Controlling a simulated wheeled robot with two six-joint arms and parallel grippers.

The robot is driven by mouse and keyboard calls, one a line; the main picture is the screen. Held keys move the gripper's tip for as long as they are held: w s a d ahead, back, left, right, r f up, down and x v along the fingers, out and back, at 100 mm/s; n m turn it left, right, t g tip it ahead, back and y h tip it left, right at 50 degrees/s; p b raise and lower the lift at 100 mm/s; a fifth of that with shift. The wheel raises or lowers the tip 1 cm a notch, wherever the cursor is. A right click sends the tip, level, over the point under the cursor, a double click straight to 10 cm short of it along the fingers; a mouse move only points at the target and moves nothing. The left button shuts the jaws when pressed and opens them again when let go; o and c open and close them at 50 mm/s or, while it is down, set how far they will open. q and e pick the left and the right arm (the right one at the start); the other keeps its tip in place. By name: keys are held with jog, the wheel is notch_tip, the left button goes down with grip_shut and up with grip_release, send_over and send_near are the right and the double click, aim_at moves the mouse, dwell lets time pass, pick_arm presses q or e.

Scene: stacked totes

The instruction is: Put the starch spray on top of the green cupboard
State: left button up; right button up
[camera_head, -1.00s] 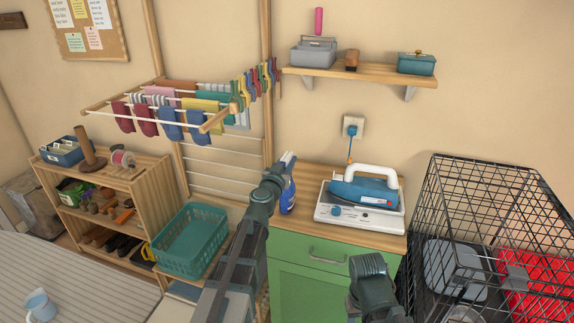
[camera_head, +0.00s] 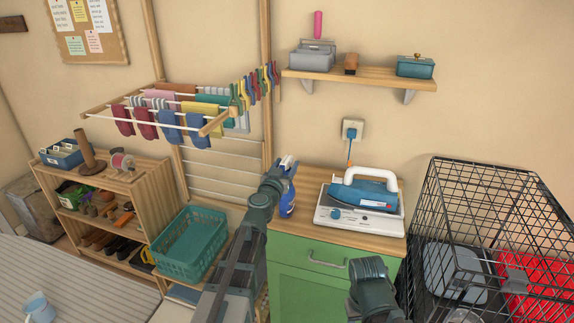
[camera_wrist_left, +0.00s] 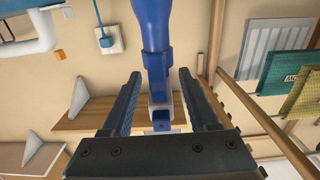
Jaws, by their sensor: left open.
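The starch spray, a blue bottle (camera_head: 288,199) with a pale head, is upright at the left end of the wooden top (camera_head: 312,224) of the green cupboard (camera_head: 300,287). It appears to stand on that top, though my arm partly covers it. My left gripper (camera_head: 287,164) is at its head. In the left wrist view the bottle (camera_wrist_left: 153,25) comes down from the upper edge, and its pale head lies between the two spread fingers of the gripper (camera_wrist_left: 160,76), with gaps on both sides. Part of my right arm shows, without visible fingers.
A blue iron (camera_head: 362,193) on a white base stands on the cupboard top, right of the bottle. A wire cage (camera_head: 480,215) is at the right. A teal basket (camera_head: 188,244) is left of my arm. A drying rack (camera_head: 165,108) and wall shelf (camera_head: 355,75) are above.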

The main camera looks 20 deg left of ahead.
pick_arm(q)
jog(key=s, duration=1.1)
jog(key=shift+a, duration=0.15)
jog(key=s+d+f+m+g+h, duration=0.2)
jog(key=d+f+m+g+h, duration=0.15)
jog(key=d, duration=0.45)
jog(key=s+d+f+m+g+h, duration=0.15)
jog(key=d+h, duration=0.25)
jog(key=d, duration=0.5)
jog(key=s+d+f+m+g, duration=0.2)
jog(key=s+d+f+g, duration=0.45)
jog(key=f, duration=0.25)
jog(key=s+a+f+n+g+y, duration=0.1)
jog(key=s+a+f+g+y, duration=0.2)
jog(key=s, duration=0.4)
jog(key=s+a+f+n+g+y, duration=0.2)
jog(key=s+a+f+g+y, duration=0.1)
jog(key=s+y, duration=0.3)
jog(key=shift+s+f+n+g, duration=0.3)
jog(key=shift+s+f+g, duration=0.15)
jog(key=shift+s+f, duration=0.4)
